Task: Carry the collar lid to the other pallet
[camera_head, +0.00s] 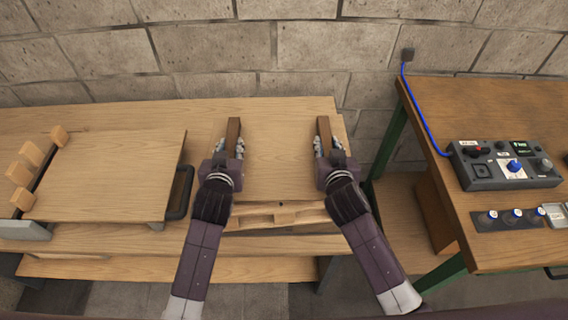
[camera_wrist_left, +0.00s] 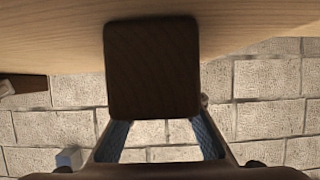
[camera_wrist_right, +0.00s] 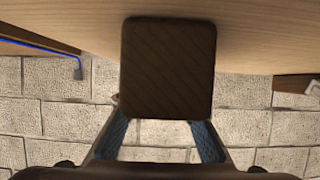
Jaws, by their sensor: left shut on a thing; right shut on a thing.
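The collar lid (camera_head: 278,160) is a flat light-wood panel in the middle of the head view, with a dark wooden bar along each side. My left gripper (camera_head: 229,150) is shut on the left bar (camera_head: 234,130). My right gripper (camera_head: 328,150) is shut on the right bar (camera_head: 323,128). The bar ends show as dark squares between the fingers in the left wrist view (camera_wrist_left: 152,70) and the right wrist view (camera_wrist_right: 168,70). A wooden pallet (camera_head: 285,216) shows at the lid's near edge. I cannot tell whether the lid touches what is under it.
Another wooden panel (camera_head: 105,175) lies to the left, with several small wooden blocks (camera_head: 31,153) along its left side and a dark handle (camera_head: 180,192) at its right. A green-legged workbench (camera_head: 510,120) with a control box (camera_head: 505,166) stands right. A block wall (camera_head: 270,55) closes the back.

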